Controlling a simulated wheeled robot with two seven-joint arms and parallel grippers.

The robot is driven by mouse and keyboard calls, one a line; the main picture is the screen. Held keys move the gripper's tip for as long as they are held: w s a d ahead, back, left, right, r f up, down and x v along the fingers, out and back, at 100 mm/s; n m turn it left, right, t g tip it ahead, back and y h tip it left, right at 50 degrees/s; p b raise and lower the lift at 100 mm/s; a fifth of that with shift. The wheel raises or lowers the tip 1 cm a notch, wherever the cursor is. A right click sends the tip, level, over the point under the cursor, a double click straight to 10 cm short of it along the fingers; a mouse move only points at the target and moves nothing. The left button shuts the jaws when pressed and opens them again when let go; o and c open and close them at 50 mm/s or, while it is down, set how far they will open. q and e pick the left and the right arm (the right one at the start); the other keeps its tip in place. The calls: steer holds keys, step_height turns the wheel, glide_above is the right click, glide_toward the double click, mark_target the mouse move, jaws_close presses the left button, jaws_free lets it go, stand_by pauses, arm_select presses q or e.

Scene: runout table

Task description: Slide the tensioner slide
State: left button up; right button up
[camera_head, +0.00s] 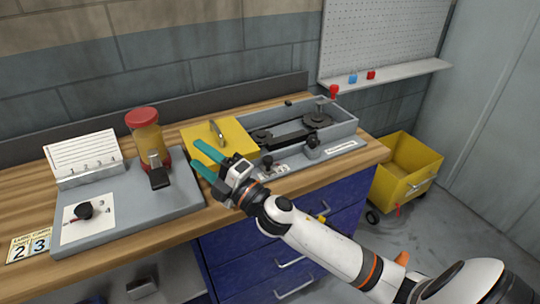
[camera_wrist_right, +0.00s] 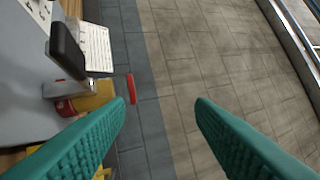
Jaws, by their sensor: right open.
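A grey housing (camera_head: 345,128) at the right end of the bench holds a black belt around pulleys (camera_head: 316,120). Black knobs stand along its front, one at the left (camera_head: 267,161) and one further right (camera_head: 312,144). I cannot tell for sure which part is the tensioner slide. A yellow cover (camera_head: 200,134) with a handle stands open at the housing's left. My right gripper (camera_head: 195,153) is open and empty, its teal fingers pointing left in front of the cover, apart from the knobs. The right wrist view shows nothing between the fingers (camera_wrist_right: 160,106). My left gripper is out of view.
A grey panel (camera_head: 140,215) at the left carries a red-capped yellow jar (camera_head: 146,135), a black lever (camera_head: 160,177), a numbered card (camera_head: 82,156) and a dial knob (camera_head: 84,210). A yellow bin (camera_head: 405,172) stands on the floor at the right.

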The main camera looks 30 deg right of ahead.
steer(key=w+a+r+n+g+y, duration=0.1)
steer(key=a+r+n+g+y, duration=0.25)
steer(key=n+g+y, duration=0.65)
steer(key=n+g+h, duration=0.6)
steer(key=n+h, duration=0.6)
steer(key=h, duration=0.4)
glide_toward(269, 158)
steer(key=p+x, duration=0.2)
steer(key=x, duration=0.6)
steer(key=shift+w+a+f+p, duration=0.1)
steer(key=shift+w+f+p, duration=0.05)
steer(key=shift+f+p, duration=0.25)
steer(key=shift+c, duration=0.2)
